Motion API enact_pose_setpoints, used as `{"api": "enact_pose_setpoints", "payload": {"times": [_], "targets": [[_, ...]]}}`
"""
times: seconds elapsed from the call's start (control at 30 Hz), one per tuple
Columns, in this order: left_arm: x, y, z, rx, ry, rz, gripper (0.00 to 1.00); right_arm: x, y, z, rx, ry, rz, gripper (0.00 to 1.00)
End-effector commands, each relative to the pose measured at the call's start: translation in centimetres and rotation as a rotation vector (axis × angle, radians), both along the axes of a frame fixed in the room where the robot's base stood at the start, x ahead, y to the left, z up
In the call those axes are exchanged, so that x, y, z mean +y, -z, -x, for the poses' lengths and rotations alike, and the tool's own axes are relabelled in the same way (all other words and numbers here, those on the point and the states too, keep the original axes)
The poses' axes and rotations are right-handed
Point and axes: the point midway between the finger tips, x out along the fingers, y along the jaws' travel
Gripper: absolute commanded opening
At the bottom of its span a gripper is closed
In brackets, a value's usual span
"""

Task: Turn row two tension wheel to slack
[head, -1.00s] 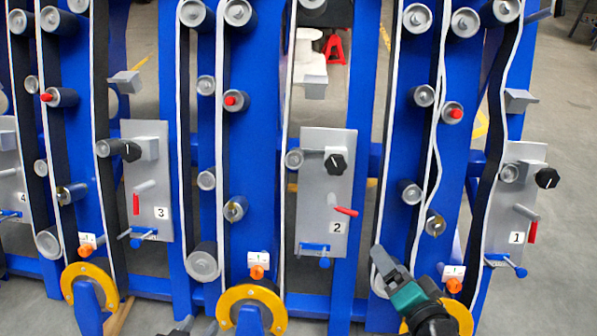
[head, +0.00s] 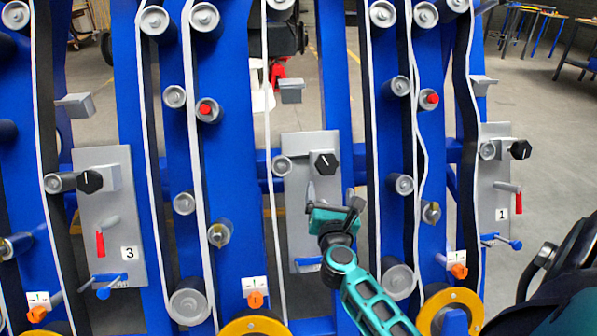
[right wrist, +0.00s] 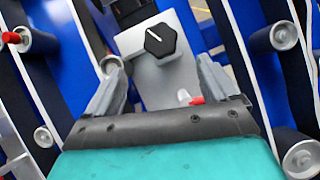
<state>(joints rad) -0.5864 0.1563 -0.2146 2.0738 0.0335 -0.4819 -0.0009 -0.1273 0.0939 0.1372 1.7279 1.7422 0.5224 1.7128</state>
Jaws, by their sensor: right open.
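The row two panel (head: 296,226) is a grey plate between the panels marked 3 and 1; its own number is hidden behind my right gripper. Its black faceted knob (head: 326,163), probably the tension wheel, has a white pointer line aimed up and slightly left. My right gripper (head: 334,200) is open in front of the plate, just below the knob. In the right wrist view the knob (right wrist: 160,40) stands beyond the gap between the open fingers (right wrist: 160,82), apart from them. A red lever tip (right wrist: 196,101) shows near the right finger. My left gripper is not in view.
A blue T-handle (head: 308,264) sits at the plate's lower edge, and a roller (head: 283,166) is left of the knob. White-edged belts run over rollers on blue uprights at both sides. An orange knob (head: 255,299) and yellow wheel (head: 255,327) are lower left.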

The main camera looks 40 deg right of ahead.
Motion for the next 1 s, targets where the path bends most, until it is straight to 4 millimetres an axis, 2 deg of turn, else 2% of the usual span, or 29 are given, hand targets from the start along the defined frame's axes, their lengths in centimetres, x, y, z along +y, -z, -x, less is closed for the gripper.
{"api": "enact_pose_setpoints", "payload": {"times": [0.13,0.27,0.7,1.0], "targets": [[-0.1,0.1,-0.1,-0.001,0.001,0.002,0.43,-0.6,0.2,-0.5,-0.018,0.012,-0.035,0.87],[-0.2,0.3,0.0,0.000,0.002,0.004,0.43,-1.7,0.1,-1.9,-0.017,0.011,-0.031,0.87],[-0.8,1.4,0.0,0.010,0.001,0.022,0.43,-6.9,0.2,-8.7,-0.016,0.011,-0.028,0.87],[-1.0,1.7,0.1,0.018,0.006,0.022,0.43,-8.0,0.2,-10.3,-0.014,0.009,-0.031,0.87]]}}
